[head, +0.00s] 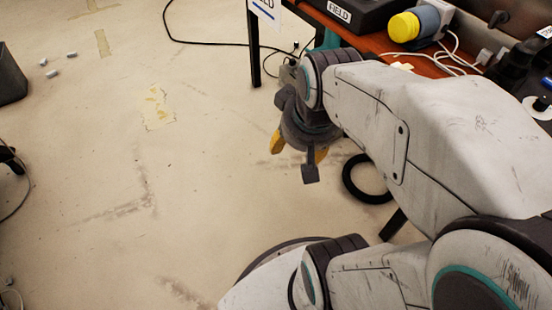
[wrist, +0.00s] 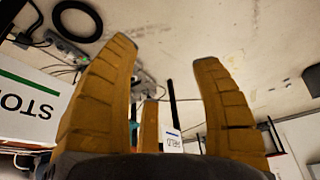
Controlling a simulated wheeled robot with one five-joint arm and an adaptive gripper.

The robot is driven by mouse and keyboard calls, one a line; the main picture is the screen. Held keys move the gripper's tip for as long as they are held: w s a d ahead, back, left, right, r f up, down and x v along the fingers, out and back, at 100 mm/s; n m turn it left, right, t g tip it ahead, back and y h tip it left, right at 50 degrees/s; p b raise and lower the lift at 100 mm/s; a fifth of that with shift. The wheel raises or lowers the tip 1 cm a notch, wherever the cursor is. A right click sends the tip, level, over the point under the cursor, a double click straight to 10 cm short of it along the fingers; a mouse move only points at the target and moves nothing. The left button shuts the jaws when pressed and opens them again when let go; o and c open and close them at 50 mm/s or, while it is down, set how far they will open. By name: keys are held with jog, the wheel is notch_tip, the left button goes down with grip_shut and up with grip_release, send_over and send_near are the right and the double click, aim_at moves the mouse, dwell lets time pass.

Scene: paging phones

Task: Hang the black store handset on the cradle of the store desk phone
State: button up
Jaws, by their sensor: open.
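My gripper (head: 298,150) hangs off the table's front side over the floor, its yellow fingers spread. In the wrist view the fingers (wrist: 165,55) stand apart with nothing between them. I cannot make out the black store handset or the store desk phone with its cradle in either view. A white sign reading "STO" (wrist: 36,100), cut off by the frame edge, shows upside down at the left of the wrist view. My arm covers much of the right side of the head view.
A black device labelled FIELD (head: 352,14), a yellow-lidded container (head: 404,27) and white cables lie on the reddish table (head: 375,43). A black ring (head: 349,181) lies on the floor below. A dark bin (head: 10,75) stands far left. The floor between is mostly clear.

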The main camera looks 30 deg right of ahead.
jog(key=s+a+f+n+g+y, duration=0.1)
jog(key=s+a+f+n+g, duration=0.1)
jog(key=s+a, duration=0.3)
jog(key=shift+s+a+f+n, duration=0.25)
jog(key=shift+a+f+n, duration=0.15)
jog(key=shift+a+f, duration=0.1)
jog(key=shift+d, duration=0.1)
notch_tip(320, 180, up, 36)
jog(key=t+p, duration=0.1)
jog(key=p, duration=3.3)
jog(key=shift+r+p, duration=0.2)
jog(key=shift+p, duration=0.1)
jog(key=shift+s, duration=0.1)
